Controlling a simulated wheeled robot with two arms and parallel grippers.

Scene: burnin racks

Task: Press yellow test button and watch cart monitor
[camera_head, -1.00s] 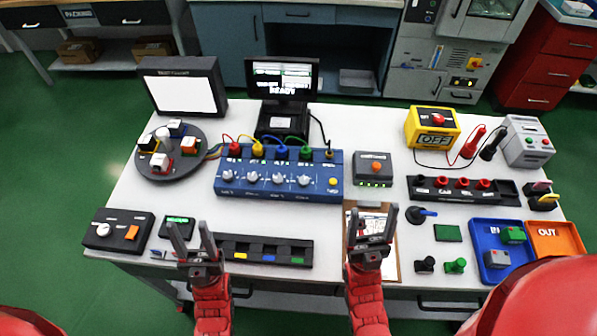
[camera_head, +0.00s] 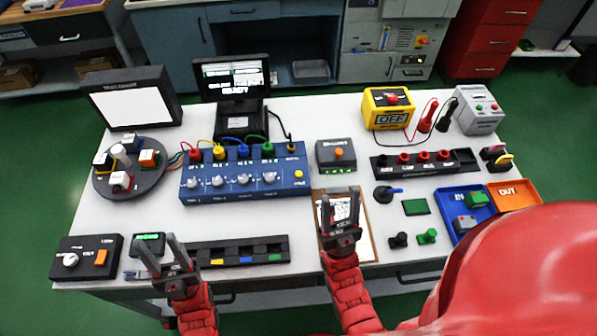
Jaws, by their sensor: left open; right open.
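The yellow test button (camera_head: 299,174) is a small round button at the lower right of the blue box (camera_head: 246,183), which has several knobs and coloured plugs. A black monitor (camera_head: 232,78) stands behind the box, its screen lit with white text that seems to read READY. My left gripper (camera_head: 157,243) is open and empty at the table's front edge, by the small device with a green display (camera_head: 149,236). My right gripper (camera_head: 340,202) is open and empty over the clipboard (camera_head: 364,248), in front and to the right of the yellow button. Neither gripper visibly touches the button.
A black slotted tray (camera_head: 240,251) lies in front of the blue box. A grey box with an orange button (camera_head: 336,155) stands to its right. A round turntable (camera_head: 130,186) and a blank white screen (camera_head: 135,103) are at left. Blue (camera_head: 447,207) and orange trays (camera_head: 524,196) are at right.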

